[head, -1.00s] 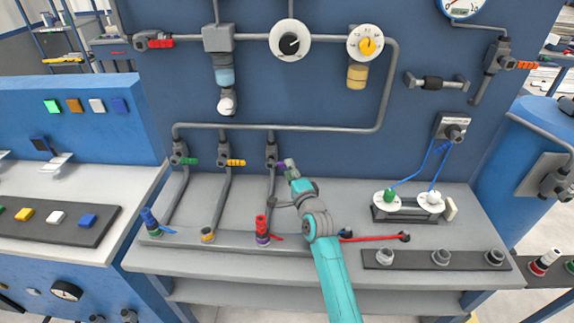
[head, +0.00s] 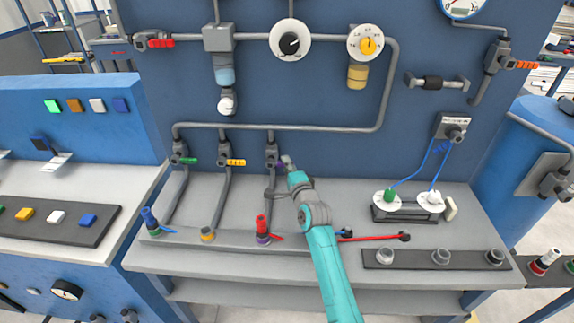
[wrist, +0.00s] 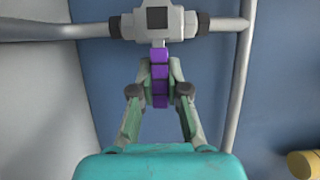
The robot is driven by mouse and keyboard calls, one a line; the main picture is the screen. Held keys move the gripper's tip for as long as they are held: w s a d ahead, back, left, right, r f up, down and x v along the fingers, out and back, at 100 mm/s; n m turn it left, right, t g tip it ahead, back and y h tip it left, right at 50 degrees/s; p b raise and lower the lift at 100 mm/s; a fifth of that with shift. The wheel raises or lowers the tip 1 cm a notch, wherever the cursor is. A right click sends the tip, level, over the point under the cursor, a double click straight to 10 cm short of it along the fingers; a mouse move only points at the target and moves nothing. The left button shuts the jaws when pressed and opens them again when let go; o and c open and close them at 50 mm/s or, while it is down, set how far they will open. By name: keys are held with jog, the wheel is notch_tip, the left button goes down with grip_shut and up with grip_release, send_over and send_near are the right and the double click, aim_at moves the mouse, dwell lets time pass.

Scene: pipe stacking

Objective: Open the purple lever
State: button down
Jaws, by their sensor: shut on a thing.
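The purple lever (wrist: 160,79) sticks out from its grey valve (wrist: 153,20) in the wrist view. In the head view the valve (head: 271,156) sits on the pipe at the panel, right of the green and yellow levers, and only a bit of the purple lever (head: 281,153) shows beside my gripper. My gripper (wrist: 160,75) has one finger on each side of the lever and is shut on it. In the head view my gripper (head: 286,162) reaches up to the valve from the lower right and hides most of the lever.
A green lever (head: 189,160) and a yellow lever (head: 236,162) sit on valves to the left. A grey pipe (head: 320,128) runs above. Two white discs with blue cables stand right.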

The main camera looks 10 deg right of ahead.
jog(key=n, duration=0.1)
jog(key=r+n+g, duration=0.1)
jog(key=n, duration=0.1)
jog(key=r+n+h, duration=0.1)
jog(key=shift+w+a+r+g, duration=0.1)
jog(key=shift+a+r+g, duration=0.15)
jog(key=shift+g, duration=0.15)
jog(key=n, duration=0.1)
jog(key=a+r+n+g+h, duration=0.1)
jog(key=n, duration=0.1)
jog(key=r+n, duration=0.1)
jog(key=shift+w+a+g+h, duration=0.25)
jog(key=shift+a+g+h, duration=0.05)
jog(key=shift+a+g, duration=0.1)
jog(key=n, duration=0.1)
jog(key=a+n+h, duration=0.1)
jog(key=n+g, duration=0.1)
jog(key=shift+w+a+r+h, duration=0.3)
jog(key=shift+a+r+h, duration=0.05)
jog(key=shift+r+h, duration=0.05)
jog(key=shift+w+a+n+g+h, duration=0.15)
jog(key=shift+a+n+h, duration=0.2)
jog(key=shift+n, duration=0.25)
jog(key=shift+a+n+g+h, duration=0.2)
jog(key=shift+n+h, duration=0.15)
jog(key=shift+n, duration=0.25)
jog(key=shift+a, duration=0.1)
jog(key=c, duration=1.1)
grip_release()
jog(key=shift+c, duration=0.2)
